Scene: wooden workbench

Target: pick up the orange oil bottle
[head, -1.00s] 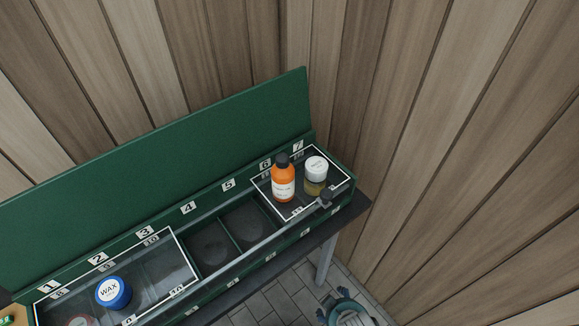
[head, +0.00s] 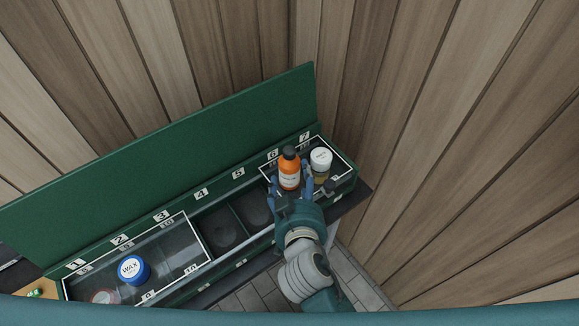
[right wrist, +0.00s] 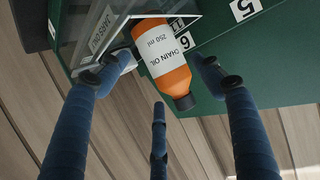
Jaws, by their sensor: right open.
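The orange oil bottle (head: 289,177) has a black cap and a white label. It stands upright at the right end of the green bench box, by number 6. In the right wrist view the bottle (right wrist: 169,68) shows the label "CHAIN OIL 250 ml". My right gripper (head: 291,189) is open, with blue fingers on either side of the bottle's lower part. In the right wrist view the bottle lies between the spread fingers; I cannot tell whether any finger touches it. My left gripper is not in view.
A white-capped jar (head: 321,160) stands close right of the bottle. A blue wax tin (head: 133,270) sits at the left on a clear, white-framed panel (head: 175,250). Dark compartments (head: 222,232) between are empty. The green raised back (head: 180,165) stands behind.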

